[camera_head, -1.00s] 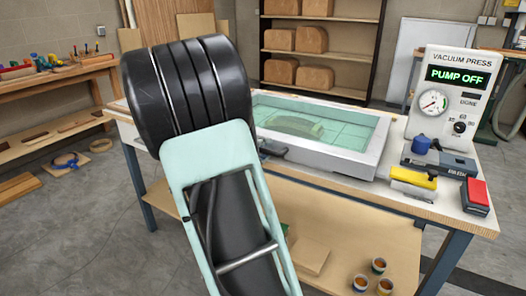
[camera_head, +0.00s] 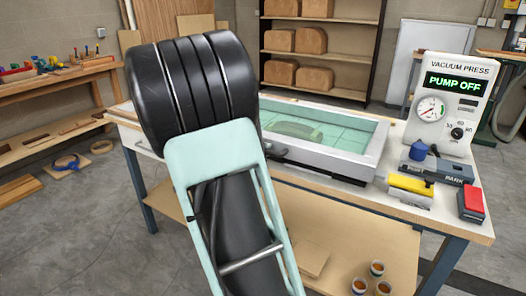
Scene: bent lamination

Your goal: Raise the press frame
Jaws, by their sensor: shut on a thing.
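The vacuum press stands on the workbench. Its pale press frame (camera_head: 335,168) surrounds a greenish clear panel (camera_head: 345,135) and appears to lie flat and lowered. A curved form (camera_head: 300,131) shows through the panel. A dark part (camera_head: 277,152) juts out at the frame's front edge, beside my arm; I cannot tell whether it is a handle or part of my gripper. My black and mint-green arm covers the left end of the frame. My gripper's fingers are hidden behind the arm, so their hold cannot be seen.
The vacuum press control box (camera_head: 447,105) reads PUMP OFF. A grey tool (camera_head: 436,168), a yellow-topped block (camera_head: 412,186) and a red-topped block (camera_head: 471,201) sit on the bench's right end. Several cups (camera_head: 377,268) stand on the lower shelf. Open floor lies at left.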

